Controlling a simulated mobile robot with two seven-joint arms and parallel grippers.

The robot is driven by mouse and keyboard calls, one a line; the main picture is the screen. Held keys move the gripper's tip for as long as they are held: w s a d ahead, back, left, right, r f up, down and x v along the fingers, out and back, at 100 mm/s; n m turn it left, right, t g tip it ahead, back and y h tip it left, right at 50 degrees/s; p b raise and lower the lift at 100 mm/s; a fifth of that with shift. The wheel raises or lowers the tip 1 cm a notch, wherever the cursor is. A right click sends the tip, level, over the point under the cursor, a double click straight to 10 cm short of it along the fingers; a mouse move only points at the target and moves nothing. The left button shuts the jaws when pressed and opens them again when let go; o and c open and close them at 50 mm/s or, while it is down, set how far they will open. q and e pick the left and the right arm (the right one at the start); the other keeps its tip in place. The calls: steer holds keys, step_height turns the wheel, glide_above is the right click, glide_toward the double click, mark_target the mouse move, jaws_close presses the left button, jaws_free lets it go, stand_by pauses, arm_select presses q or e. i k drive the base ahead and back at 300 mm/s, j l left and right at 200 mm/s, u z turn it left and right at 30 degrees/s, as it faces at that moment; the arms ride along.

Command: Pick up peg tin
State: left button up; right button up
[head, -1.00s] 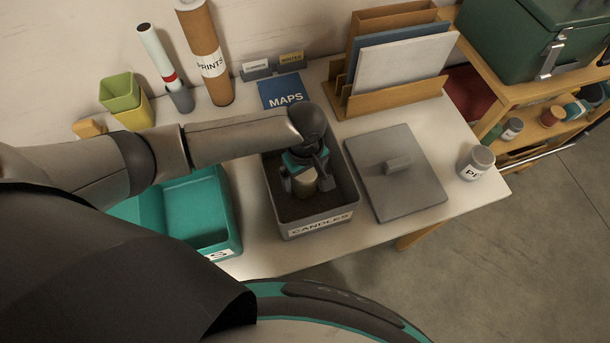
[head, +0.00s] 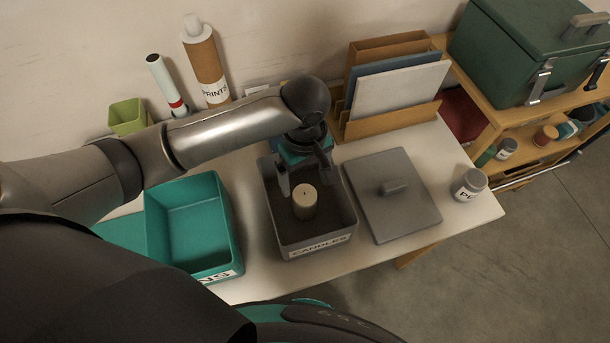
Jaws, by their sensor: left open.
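The peg tin (head: 468,186) is a small grey tin with a white label that shows the letters "PE". It stands upright near the right front corner of the white table. My left gripper (head: 305,180) is open and empty, with its fingers above a cream candle (head: 305,204). The candle stands upright in the grey bin (head: 316,246) labelled CANDLES. The gripper is well to the left of the tin, with a grey lid between them. My right gripper is out of view.
The grey lid (head: 392,196) with a raised handle lies flat between bin and tin. A wooden file rack (head: 390,120) stands behind it. A teal bin (head: 190,225) sits at left. A shelf with a green toolbox (head: 525,50) stands at right.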

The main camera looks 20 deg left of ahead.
mark_target(473, 182)
steer(key=i+l+z, duration=0.2)
steer(key=l, duration=0.25)
steer(key=i+l+z, duration=0.2)
steer(key=l, duration=0.2)
steer(key=i+l+z, duration=0.2)
steer(key=i+l, duration=0.1)
steer(key=l, duration=0.1)
